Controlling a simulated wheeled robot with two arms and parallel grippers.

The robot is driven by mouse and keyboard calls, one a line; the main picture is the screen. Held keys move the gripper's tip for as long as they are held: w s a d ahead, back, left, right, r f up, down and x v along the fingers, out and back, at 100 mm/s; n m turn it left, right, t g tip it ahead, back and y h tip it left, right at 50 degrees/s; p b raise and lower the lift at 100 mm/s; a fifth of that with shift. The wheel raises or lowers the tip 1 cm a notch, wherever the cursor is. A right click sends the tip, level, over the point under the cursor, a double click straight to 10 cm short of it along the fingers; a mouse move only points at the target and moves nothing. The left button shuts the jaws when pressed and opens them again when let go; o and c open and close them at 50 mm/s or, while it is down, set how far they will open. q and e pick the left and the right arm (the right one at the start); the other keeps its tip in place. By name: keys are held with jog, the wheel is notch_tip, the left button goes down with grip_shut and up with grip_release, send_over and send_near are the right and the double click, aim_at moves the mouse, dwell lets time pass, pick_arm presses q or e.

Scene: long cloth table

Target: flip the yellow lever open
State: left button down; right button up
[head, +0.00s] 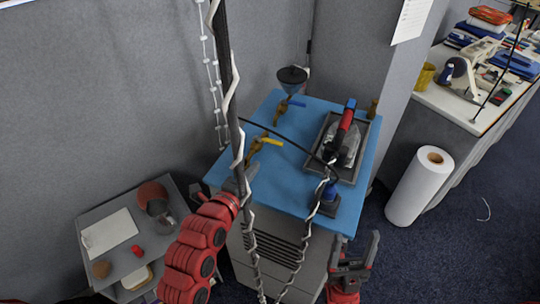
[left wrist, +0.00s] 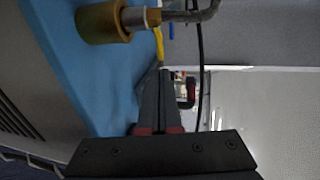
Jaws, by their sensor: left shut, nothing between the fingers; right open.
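The yellow lever (head: 271,141) sits on a brass valve (head: 256,147) at the left part of the blue-topped cabinet (head: 226,176). In the left wrist view the yellow lever (left wrist: 158,43) shows beyond the fingertips, beside the large brass fitting (left wrist: 103,22). My left gripper (head: 245,174) is shut and empty, at the cabinet's near left edge, short of the lever and apart from it; dark cabling partly hides it. Its closed fingers (left wrist: 167,75) show in the left wrist view. My right gripper (head: 356,252) is open and empty, in front of the cabinet's right side.
A second valve with a blue lever (head: 294,103) stands behind, near a funnel (head: 292,76). A grey tray (head: 360,170) holds a red-handled iron (head: 346,128); a black cord runs across the top. A small side table (head: 105,234) stands left, a white roll (head: 420,186) right.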

aim_at(275, 143)
pick_arm(q)
jog(key=b+x, duration=0.2)
jog(key=b, duration=0.1)
jog(key=b+x, duration=0.2)
jog(key=b, duration=0.2)
jog(key=shift+w+d+f+b, duration=0.1)
jog(key=shift+w+f+b, duration=0.15)
jog(key=shift+f, duration=0.2)
jog(key=x, duration=0.1)
jog(key=p+x, duration=0.1)
jog(key=x, duration=0.1)
jog(key=r+x, duration=0.1)
jog(key=x, duration=0.1)
jog(key=shift+p, duration=0.35)
jog(key=shift+w+d+f+p, duration=0.15)
jog(key=shift+w+d+p, duration=0.15)
jog(key=shift+w, duration=0.2)
jog(key=shift+w+f, duration=0.2)
jog(key=shift+w, duration=0.05)
jog(key=shift+d, duration=0.2)
